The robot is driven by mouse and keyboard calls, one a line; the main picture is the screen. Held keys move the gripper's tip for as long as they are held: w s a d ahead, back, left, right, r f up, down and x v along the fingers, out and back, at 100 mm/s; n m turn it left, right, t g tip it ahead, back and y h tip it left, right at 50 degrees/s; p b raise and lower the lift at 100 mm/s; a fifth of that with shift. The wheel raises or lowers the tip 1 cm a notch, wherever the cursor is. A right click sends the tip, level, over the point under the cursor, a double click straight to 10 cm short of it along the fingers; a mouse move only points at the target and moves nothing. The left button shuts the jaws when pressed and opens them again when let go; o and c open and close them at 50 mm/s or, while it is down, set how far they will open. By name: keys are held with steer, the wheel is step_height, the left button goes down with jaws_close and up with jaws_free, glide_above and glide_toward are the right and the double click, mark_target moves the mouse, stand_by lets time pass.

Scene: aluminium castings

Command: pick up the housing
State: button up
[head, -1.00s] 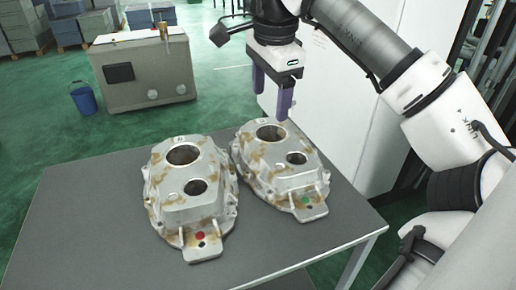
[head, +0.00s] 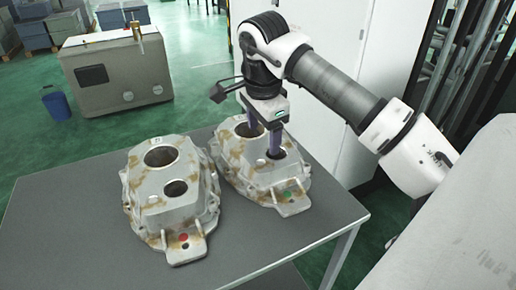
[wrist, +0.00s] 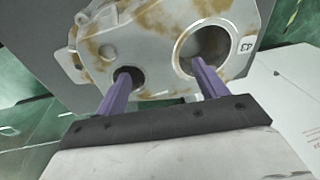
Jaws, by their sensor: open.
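Two grey cast housings with brown stains lie side by side on the table. The right housing (head: 252,174) has a green dot on its front tab; the left housing (head: 160,205) has a red dot. Each has a large and a small round opening on top. My gripper (head: 264,142) is open above the right housing, its purple fingers pointing down at the two openings. In the wrist view, one fingertip of my gripper (wrist: 164,72) overlaps the small opening and the other the large opening of the housing (wrist: 155,45), marked 43. I cannot tell how deep they reach.
The grey table (head: 90,225) is bare around the housings, with its right edge near the right one. A white cabinet (head: 315,110) stands behind my arm. A beige cabinet (head: 115,80) and a blue bucket (head: 57,105) stand on the green floor at the back left.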

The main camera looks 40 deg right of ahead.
step_height(320, 180, down, 2)
steer(key=shift+w+d+f, duration=0.1)
steer(key=shift+w+d, duration=0.05)
jaws_close()
stand_by(0.4)
